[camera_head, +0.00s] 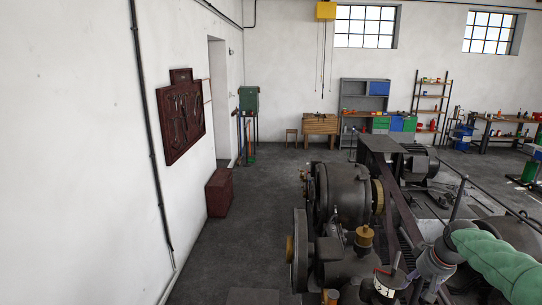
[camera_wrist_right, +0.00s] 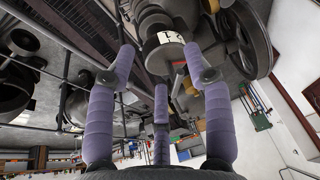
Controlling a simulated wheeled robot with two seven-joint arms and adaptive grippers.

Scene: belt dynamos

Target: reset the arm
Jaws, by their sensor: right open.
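My right arm, in a green sleeve, comes in from the right edge of the head view. Its gripper (camera_head: 425,272) is over the near right end of the dark machinery. In the right wrist view the purple-wrapped fingers of this gripper (camera_wrist_right: 160,62) are spread apart, with nothing held between them. A round machine part with a white marked label (camera_wrist_right: 171,37) shows beyond the fingertips; whether they touch it I cannot tell. The label also shows in the head view (camera_head: 385,282), just left of the gripper. My left gripper is not in view.
A large dark dynamo (camera_head: 343,190) with wheels and belts stands close in front, left of the arm. A thin railing (camera_head: 455,200) runs near the arm. A dark red box (camera_head: 219,192) stands by the left wall. The floor (camera_head: 255,215) between is clear.

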